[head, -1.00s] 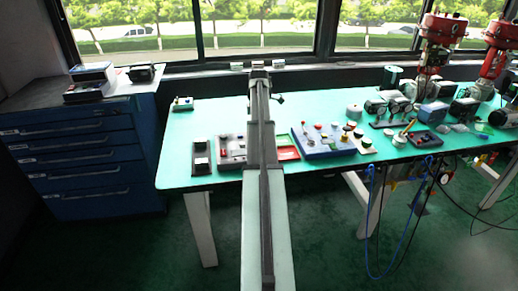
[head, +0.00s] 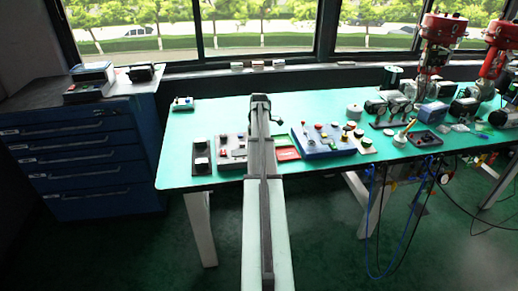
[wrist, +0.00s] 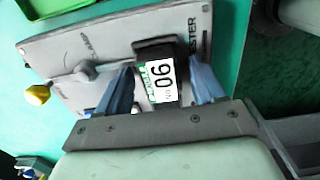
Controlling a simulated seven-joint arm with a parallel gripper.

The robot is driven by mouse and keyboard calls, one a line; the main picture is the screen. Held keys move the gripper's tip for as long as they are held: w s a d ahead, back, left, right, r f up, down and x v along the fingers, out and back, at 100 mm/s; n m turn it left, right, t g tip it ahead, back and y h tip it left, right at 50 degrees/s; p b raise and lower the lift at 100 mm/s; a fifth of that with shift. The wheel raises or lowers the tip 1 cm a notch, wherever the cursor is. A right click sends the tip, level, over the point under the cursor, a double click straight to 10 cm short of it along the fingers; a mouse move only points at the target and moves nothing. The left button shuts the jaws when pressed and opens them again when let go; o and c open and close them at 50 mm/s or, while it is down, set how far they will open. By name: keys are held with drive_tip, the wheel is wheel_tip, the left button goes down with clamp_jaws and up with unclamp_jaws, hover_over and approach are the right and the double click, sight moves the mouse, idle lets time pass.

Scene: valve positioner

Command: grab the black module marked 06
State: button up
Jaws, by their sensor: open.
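The black module marked 06 (wrist: 152,48) shows in the wrist view, with a white and green label reading 06. It sits on a grey panel (wrist: 107,40) with printed lettering. My gripper (wrist: 160,68) is open, with one blue-grey finger to the left of the module and one to the right. I cannot tell whether either finger touches it. In the head view my arm covers the module and the fingers. The panel (head: 232,147) shows just left of my arm.
A yellow knob (wrist: 37,95) on a grey lever stands left of the module. On the green table are a small black box (head: 201,161), a red tray (head: 288,154) and a blue control box (head: 322,143). Red drill presses (head: 440,40) stand at the right. The table's left part is mostly clear.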

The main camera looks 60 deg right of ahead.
drive_tip(key=shift+c, duration=0.5)
drive_tip(key=c, duration=1)
